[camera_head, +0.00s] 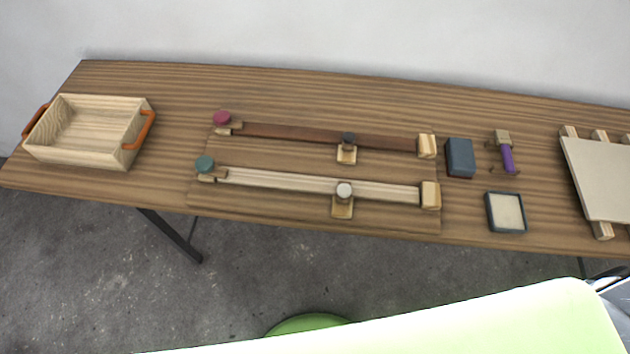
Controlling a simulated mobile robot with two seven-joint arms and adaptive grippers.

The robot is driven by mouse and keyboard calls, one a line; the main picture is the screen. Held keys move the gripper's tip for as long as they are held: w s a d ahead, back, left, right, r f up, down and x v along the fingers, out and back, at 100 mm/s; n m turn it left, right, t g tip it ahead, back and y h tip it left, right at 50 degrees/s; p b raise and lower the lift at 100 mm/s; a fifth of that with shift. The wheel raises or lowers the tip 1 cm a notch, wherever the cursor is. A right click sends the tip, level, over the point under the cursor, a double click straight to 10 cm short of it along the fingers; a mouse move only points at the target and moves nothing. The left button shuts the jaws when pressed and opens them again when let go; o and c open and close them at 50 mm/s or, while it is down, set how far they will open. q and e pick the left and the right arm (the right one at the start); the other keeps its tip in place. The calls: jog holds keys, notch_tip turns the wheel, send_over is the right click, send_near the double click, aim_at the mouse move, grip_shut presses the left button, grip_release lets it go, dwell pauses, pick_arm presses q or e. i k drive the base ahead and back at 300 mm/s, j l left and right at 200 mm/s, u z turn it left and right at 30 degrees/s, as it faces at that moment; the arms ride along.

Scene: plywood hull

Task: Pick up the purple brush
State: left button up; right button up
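The purple brush (507,158) lies on the wooden table, right of centre. It has a purple handle pointing toward the front and a tan block-shaped head at the back. Small brown pieces show beside it on the table, too small to make out. Neither of my grippers shows in the head view, and nothing is seen touching the brush.
A dark blue block (460,157) stands just left of the brush, and a shallow blue-rimmed tray (489,213) lies in front. A pale board on slats (597,180) is at the right. Two clamped strips (320,184) and a handled wooden box (75,153) are left.

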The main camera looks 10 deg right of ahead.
aim_at(503, 139)
jog(key=z, duration=1.65)
